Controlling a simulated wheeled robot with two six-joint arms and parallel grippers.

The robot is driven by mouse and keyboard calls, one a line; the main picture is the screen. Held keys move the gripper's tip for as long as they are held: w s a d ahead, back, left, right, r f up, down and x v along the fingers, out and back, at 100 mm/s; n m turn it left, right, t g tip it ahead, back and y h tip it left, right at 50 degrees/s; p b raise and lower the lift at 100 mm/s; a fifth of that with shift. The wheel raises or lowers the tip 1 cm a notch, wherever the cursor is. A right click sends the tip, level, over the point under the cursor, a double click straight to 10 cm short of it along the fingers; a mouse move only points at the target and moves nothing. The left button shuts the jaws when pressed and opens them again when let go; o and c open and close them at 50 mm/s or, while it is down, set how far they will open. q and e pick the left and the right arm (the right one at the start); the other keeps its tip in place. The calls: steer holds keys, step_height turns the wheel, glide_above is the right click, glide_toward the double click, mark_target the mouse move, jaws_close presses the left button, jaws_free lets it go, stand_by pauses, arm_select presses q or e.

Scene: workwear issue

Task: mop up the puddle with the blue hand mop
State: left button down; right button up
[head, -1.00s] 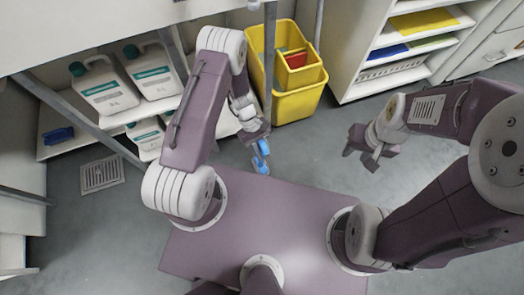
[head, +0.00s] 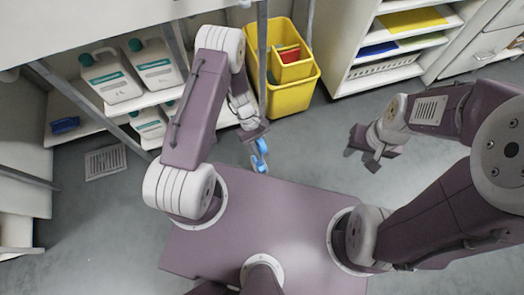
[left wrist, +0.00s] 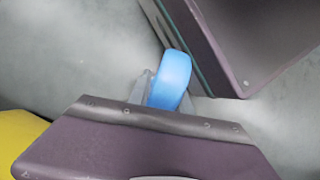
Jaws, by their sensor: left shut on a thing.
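The blue hand mop (head: 260,157) is in my left gripper (head: 257,140), held in front of my base, above the floor. In the left wrist view the mop's blue part (left wrist: 172,80) shows beyond the gripper body, which hides the rest. My left gripper is shut on it. My right gripper (head: 364,152) is empty and its fingers stand apart, over the floor at the right. I cannot make out a clear puddle edge on the grey floor in either view.
A yellow bucket (head: 291,99) with a red item stands beyond my left gripper. White bottles (head: 112,78) stand on a low shelf at left, with a floor drain (head: 105,162) before it. A white shelf unit (head: 345,81) is at the back right.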

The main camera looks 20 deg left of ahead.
arm_select(q)
steer(key=shift+r+p, duration=1.75)
steer(key=shift+r, duration=0.45)
